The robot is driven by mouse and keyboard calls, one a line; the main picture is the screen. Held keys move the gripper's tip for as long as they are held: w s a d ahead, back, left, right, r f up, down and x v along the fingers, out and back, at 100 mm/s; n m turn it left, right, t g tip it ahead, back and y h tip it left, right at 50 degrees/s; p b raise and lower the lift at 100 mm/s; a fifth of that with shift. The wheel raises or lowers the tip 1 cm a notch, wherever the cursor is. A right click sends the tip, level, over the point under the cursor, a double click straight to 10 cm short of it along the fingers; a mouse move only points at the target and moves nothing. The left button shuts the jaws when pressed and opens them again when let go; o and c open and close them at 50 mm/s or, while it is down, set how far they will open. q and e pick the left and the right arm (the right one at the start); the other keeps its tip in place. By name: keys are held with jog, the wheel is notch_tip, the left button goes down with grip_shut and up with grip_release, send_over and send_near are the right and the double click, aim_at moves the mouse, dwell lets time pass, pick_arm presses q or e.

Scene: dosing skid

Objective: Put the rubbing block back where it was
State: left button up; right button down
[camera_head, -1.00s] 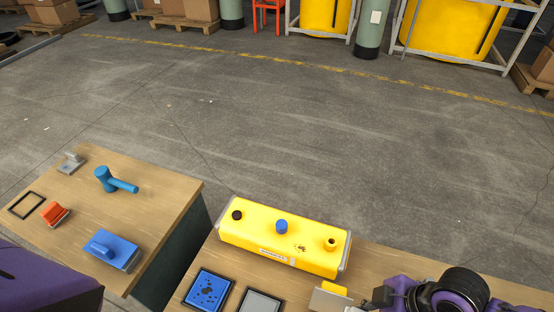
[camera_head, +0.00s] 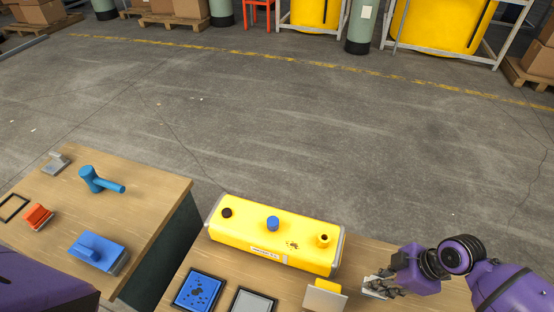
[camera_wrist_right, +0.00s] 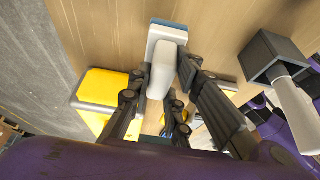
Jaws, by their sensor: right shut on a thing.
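My right gripper (camera_head: 388,287) is at the lower right of the head view, over the right table. In the wrist view its fingers (camera_wrist_right: 158,95) are shut on the pale grip of a small white block (camera_wrist_right: 165,35) with a blue edge. I take this as the rubbing block. It shows as a pale piece (camera_head: 373,288) in the head view, partly hidden by the fingers. I cannot tell whether it touches the table. A yellow-gripped block with a grey plate (camera_head: 322,299) stands to its left. My left gripper is out of view.
A yellow casing (camera_head: 275,240) lies behind. A blue spotted pad (camera_head: 198,291) and a grey pad (camera_head: 253,301) are in front. The left table holds a blue block (camera_head: 98,252), red block (camera_head: 38,216), blue mallet-like tool (camera_head: 100,181) and dark frame (camera_head: 13,207). A dark grey box (camera_wrist_right: 268,58) shows nearby.

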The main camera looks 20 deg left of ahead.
jog(key=shift+w+d+f, duration=0.1)
jog(key=shift+w+f, duration=0.05)
jog(key=shift+f, duration=0.75)
jog(key=shift+w+f, duration=0.15)
jog(key=shift+f, duration=0.7)
jog(key=shift+f+b, duration=0.2)
jog(key=shift+b, duration=0.1)
jog(key=c, duration=1.6)
grip_release()
jog(key=p+v, duration=0.1)
jog(key=v, duration=1.1)
jog(key=shift+r, duration=0.25)
jog(key=shift+s, duration=0.1)
